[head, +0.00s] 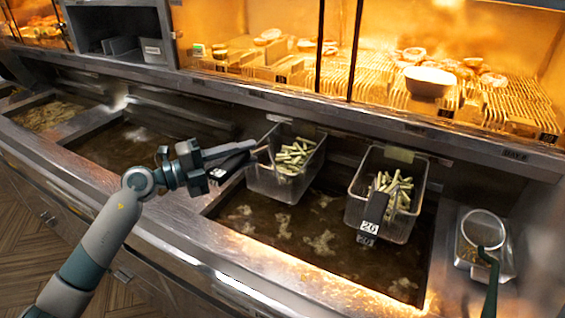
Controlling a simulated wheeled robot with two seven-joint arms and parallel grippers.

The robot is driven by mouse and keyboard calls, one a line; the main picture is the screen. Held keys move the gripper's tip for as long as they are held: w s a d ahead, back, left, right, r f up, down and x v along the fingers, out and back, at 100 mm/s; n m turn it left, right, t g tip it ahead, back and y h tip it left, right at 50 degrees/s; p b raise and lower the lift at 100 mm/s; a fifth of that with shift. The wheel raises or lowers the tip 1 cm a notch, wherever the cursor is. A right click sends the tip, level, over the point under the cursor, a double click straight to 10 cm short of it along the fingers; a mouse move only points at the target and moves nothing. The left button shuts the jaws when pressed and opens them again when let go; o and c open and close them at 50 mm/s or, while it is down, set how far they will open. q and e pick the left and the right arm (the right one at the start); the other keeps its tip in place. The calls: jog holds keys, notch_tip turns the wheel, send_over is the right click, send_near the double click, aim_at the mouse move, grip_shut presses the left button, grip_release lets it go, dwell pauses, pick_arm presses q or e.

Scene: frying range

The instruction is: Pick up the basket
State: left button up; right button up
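Two wire-and-clear fry baskets hold pale green sticks of food over the dark oil. The left basket (262,182) hangs at the back of the fryer vat. The right basket (412,222) has a black handle end marked 26 (372,208). My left gripper (246,154) is at the left side of the left basket, with its fingers pointing right towards it. A dark block, possibly that basket's handle, shows at the fingers. The fingers overlap it, so I cannot tell whether they grip it. My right gripper is not in view.
Oil vats (300,232) run along the metal counter, whose front edge (190,236) lies below my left arm. A tray with a round skimmer (484,212) is at the right. A lit warming shelf (430,118) with food and a bowl (430,86) stands behind.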

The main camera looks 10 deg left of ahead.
pick_arm(q)
grip_shut()
dwell(1.2)
